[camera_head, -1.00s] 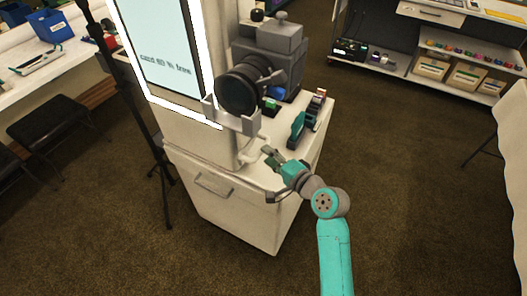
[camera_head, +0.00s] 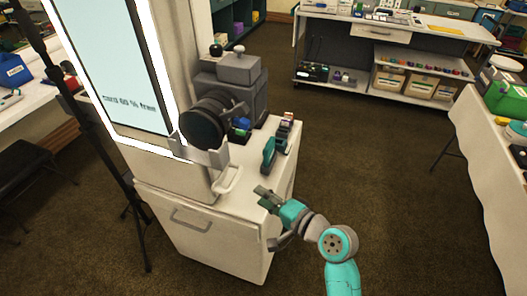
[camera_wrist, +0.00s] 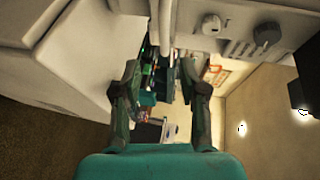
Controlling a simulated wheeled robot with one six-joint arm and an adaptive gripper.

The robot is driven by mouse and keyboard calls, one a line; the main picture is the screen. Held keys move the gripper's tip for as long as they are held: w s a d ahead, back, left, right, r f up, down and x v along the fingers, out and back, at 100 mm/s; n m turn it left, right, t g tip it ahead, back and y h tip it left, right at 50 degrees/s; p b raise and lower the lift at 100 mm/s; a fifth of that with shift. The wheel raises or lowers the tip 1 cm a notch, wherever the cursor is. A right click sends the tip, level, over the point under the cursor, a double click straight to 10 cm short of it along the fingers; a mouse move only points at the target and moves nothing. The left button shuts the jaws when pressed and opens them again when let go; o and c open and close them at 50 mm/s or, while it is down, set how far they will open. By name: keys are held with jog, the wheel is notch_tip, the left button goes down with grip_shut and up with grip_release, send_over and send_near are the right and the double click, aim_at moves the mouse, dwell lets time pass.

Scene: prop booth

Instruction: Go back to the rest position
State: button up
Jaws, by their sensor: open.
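My gripper (camera_head: 268,197) is in front of the white booth cabinet (camera_head: 215,240), near its top front edge, at the end of my teal and grey arm. In the wrist view my gripper (camera_wrist: 160,85) shows two dark fingers standing apart, with no object held between them. Beyond the fingers, small dark and green items (camera_wrist: 150,65) lie on the cabinet top; they are blurred and hard to tell apart. Whether the fingers touch anything cannot be told.
A camera with a big dark lens (camera_head: 203,125) and a lit screen (camera_head: 92,62) stand on the booth. A teal item (camera_head: 268,156) stands on the cabinet top. A tripod leg (camera_head: 133,222) is at left, a cloth-covered table (camera_head: 480,140) at right. Carpet (camera_head: 400,200) between is clear.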

jog(key=s+d+f+t+h, duration=0.1)
jog(key=s+d+f+h, duration=0.25)
jog(key=s, duration=0.35)
jog(key=s+d+f+t+h, duration=0.1)
jog(key=s+d+f+h, duration=0.1)
jog(key=s+d+f, duration=0.4)
jog(key=s+d+f+t+h, duration=0.1)
jog(key=s+d+f+h, duration=0.2)
jog(key=s, duration=0.5)
jog(key=s+d+r+n+h, duration=0.1)
jog(key=s+d+r+n, duration=0.1)
jog(key=s, duration=0.8)
jog(key=s+d+r+n+t+h, duration=0.1)
jog(key=s+r+n, duration=0.4)
jog(key=s, duration=0.6)
notch_tip(320, 180, up, 2)
jog(key=shift+d+r+n+h, duration=0.3)
jog(key=shift+d+h, duration=0.25)
jog(key=shift+d, duration=0.65)
jog(key=shift+a, duration=0.1)
